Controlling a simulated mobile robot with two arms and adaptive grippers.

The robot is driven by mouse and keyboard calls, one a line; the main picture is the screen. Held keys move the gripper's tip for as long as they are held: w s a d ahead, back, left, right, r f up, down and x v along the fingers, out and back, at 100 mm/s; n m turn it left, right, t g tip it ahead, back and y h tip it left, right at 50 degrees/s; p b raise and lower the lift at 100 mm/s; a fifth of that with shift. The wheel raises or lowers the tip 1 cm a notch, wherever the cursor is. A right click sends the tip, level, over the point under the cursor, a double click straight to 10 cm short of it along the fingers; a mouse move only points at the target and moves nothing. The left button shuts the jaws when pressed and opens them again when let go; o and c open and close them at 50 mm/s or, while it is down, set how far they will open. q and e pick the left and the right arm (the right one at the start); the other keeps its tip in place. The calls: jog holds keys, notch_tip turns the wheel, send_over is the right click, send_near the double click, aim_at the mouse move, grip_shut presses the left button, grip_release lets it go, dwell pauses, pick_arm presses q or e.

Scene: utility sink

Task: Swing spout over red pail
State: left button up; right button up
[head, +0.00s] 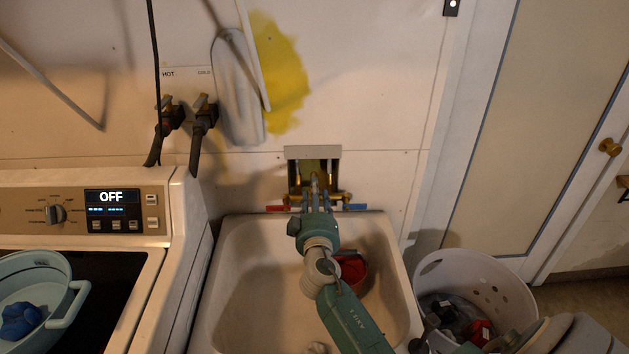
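The red pail (352,272) sits in the sink basin (245,270), right of its middle. My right forearm and wrist cross in front and hide its left part. The brass faucet (297,189) is mounted on the wall above the back rim, with a red handle (277,208) on the left and a blue handle (357,207) on the right. My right gripper (315,190) reaches up to the faucet's middle, fingers pointing at the wall. It covers most of the spout, so the spout's direction, contact and finger gap are unclear. My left gripper is out of view.
A washer (140,195) with an "OFF" display stands left of the sink, a blue-green basket (62,320) on its top. A white perforated hamper (478,268) with items inside stands to the right. Hoses (197,150) hang on the wall. The basin's left side is clear.

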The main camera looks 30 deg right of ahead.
jog(key=x, duration=0.4)
jog(key=shift+w+d+f, duration=0.1)
jog(key=shift+w+d, duration=0.1)
jog(key=shift+w, duration=0.1)
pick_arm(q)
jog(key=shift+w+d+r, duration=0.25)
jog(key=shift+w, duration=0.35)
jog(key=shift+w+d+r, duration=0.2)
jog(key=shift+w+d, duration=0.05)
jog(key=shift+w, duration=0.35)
pick_arm(e)
jog(key=shift+d, duration=0.1)
jog(key=shift+c, duration=0.3)
grip_shut()
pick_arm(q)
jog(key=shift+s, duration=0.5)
pick_arm(e)
jog(key=shift+f, duration=0.1)
